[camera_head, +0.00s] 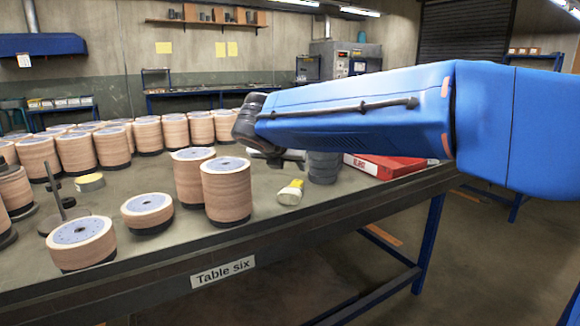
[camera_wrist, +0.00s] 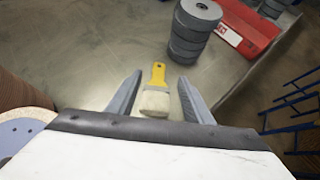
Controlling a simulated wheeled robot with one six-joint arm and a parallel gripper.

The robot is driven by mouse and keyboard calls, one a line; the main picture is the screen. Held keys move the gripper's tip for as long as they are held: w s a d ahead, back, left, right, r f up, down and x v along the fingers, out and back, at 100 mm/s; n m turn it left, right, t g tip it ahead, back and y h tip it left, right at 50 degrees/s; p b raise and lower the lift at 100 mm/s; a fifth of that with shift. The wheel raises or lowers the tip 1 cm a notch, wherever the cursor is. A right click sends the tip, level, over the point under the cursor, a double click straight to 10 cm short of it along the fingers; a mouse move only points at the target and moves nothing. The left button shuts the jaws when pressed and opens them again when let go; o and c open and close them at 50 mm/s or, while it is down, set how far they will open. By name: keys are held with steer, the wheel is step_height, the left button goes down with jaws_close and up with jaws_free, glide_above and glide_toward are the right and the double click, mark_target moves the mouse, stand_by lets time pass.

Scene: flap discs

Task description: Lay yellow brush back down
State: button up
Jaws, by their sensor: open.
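The yellow brush (camera_head: 291,192) lies on the table (camera_head: 300,222), right of a pair of tall disc stacks in the head view. In the wrist view the brush (camera_wrist: 156,90) shows a yellow handle pointing away and a pale head towards me. It lies between the two fingers of my open gripper (camera_wrist: 157,88), with gaps at both sides. My gripper (camera_head: 285,160) hangs over the table in the head view, mostly hidden behind my arm. How high it is above the brush I cannot tell exactly.
A grey disc stack (camera_head: 323,168) and a red box (camera_head: 384,165) stand behind and right of the brush. Tall brown disc stacks (camera_head: 226,190) stand close on its left, several more further left. The table's front edge is near. Bare tabletop surrounds the brush.

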steer(key=v, duration=1.5)
